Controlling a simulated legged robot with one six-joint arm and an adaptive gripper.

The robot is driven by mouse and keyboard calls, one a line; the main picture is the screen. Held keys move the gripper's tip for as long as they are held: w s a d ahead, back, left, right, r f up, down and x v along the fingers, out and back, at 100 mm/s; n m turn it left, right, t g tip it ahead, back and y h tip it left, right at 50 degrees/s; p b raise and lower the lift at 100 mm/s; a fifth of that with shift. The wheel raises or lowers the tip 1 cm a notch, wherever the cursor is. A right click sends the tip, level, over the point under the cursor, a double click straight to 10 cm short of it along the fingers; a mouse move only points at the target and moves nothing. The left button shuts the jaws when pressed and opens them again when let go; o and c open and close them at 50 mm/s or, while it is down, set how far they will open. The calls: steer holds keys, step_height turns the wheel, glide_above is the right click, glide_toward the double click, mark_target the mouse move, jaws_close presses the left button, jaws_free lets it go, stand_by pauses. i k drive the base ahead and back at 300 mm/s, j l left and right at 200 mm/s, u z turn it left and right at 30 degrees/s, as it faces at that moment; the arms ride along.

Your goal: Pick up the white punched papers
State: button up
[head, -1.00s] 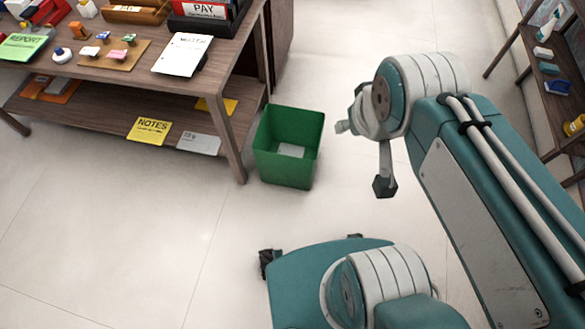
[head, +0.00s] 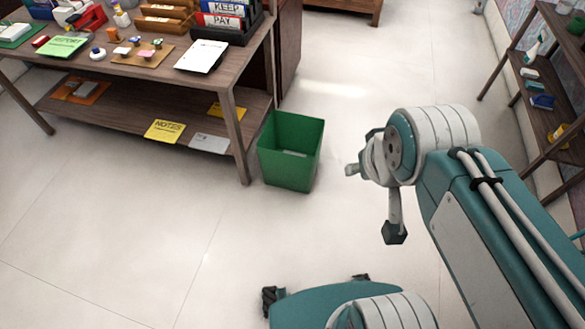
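The white punched papers (head: 202,56) lie flat near the right front edge of the wooden desk's top (head: 150,76). Only small dark marks show on them. My gripper (head: 393,230) shows only in part at the end of my folded arm, over the floor to the right of the desk and well apart from the papers. Its fingers are too hidden to tell whether they are open or shut.
A green bin (head: 290,152) stands on the floor by the desk's right front leg. Black-framed binders (head: 222,20) stand behind the papers, and a tan board (head: 142,52) lies left of them. A wooden shelf (head: 555,120) stands at right. The floor in front is clear.

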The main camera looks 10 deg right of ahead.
mark_target(200, 58)
steer(key=u, duration=1.5)
steer(key=i+j+z, duration=0.35)
steer(key=i, duration=0.35)
steer(key=i+j+z, duration=0.4)
steer(key=i, duration=0.25)
steer(key=i+j+z, duration=0.35)
steer(key=i+j, duration=0.15)
steer(key=i, duration=0.1)
